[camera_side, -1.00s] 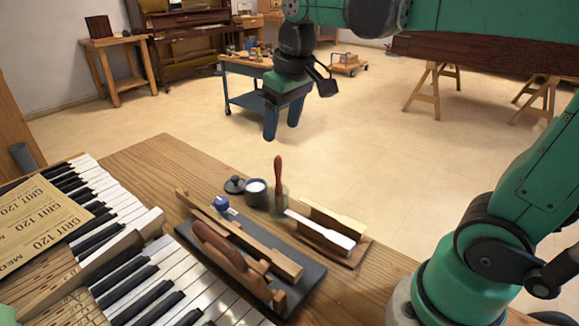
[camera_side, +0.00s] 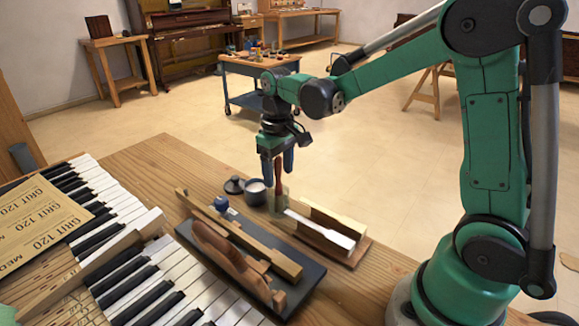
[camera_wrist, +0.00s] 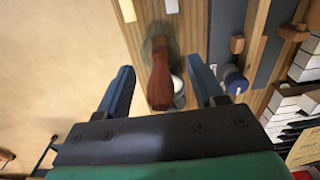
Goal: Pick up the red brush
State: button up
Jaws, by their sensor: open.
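The red brush (camera_side: 279,178) stands upright with its handle up, its lower end in a greenish glass holder (camera_side: 278,202) on the wooden bench. My gripper (camera_side: 277,165) is open above the holder, with its blue fingers on either side of the upper handle. In the wrist view the brush handle (camera_wrist: 160,82) lies between the two spread fingers of my gripper (camera_wrist: 165,85), apart from both. The brush's bristles are hidden.
A dark cup with white contents (camera_side: 256,191) and a black lid (camera_side: 234,185) stand left of the brush. A wooden rack with a white key (camera_side: 325,232) is at right.

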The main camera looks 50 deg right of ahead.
jog(key=shift+f, duration=0.75)
grip_shut()
jog(key=shift+r, duration=0.15)
notch_tip(320, 180, up, 20)
dwell(0.4)
